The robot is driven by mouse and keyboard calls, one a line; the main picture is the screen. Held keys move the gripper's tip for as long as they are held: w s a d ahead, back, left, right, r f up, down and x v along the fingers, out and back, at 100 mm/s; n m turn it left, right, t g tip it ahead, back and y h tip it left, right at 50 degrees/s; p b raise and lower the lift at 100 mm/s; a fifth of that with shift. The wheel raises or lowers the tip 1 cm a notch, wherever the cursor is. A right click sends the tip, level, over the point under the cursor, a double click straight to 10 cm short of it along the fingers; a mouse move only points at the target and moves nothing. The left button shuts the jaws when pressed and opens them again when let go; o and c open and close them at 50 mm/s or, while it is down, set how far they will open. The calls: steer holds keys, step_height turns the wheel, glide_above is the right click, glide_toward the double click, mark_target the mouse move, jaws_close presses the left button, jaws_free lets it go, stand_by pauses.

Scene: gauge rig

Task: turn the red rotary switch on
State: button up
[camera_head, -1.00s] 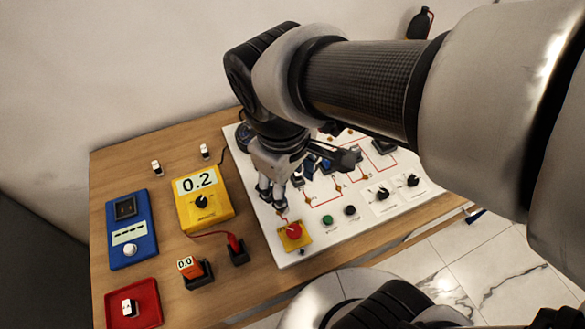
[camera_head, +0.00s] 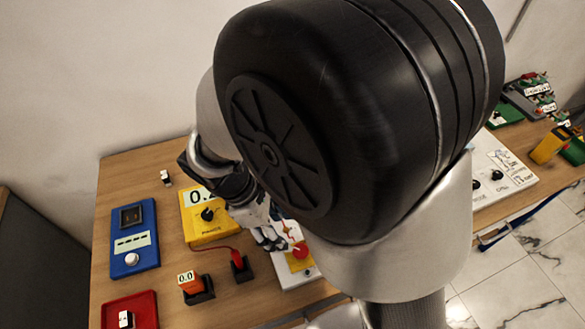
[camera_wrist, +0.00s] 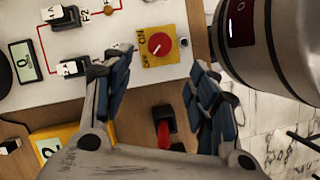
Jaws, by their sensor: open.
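The red rotary switch (camera_wrist: 159,44) is a round red knob with a white pointer line, on a yellow plate (camera_wrist: 172,58) marked ON and OFF. It sits on the edge of the white panel (camera_wrist: 130,80). In the head view the knob (camera_head: 300,250) shows just right of my gripper (camera_head: 270,236). In the wrist view my gripper (camera_wrist: 150,88) is open, its blue-padded fingers apart and empty. The knob lies beyond the fingertips, between their lines, and I see no contact. The knob's pointer is slanted in the wrist view.
My arm hides most of the panel.

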mark_target(300, 250)
steer(key=b+x, duration=0.3)
steer(key=x, duration=0.8)
steer(key=shift+a, duration=0.1)
steer(key=shift+c, duration=0.5)
steer(key=shift+r, duration=0.1)
steer(key=c, duration=1)
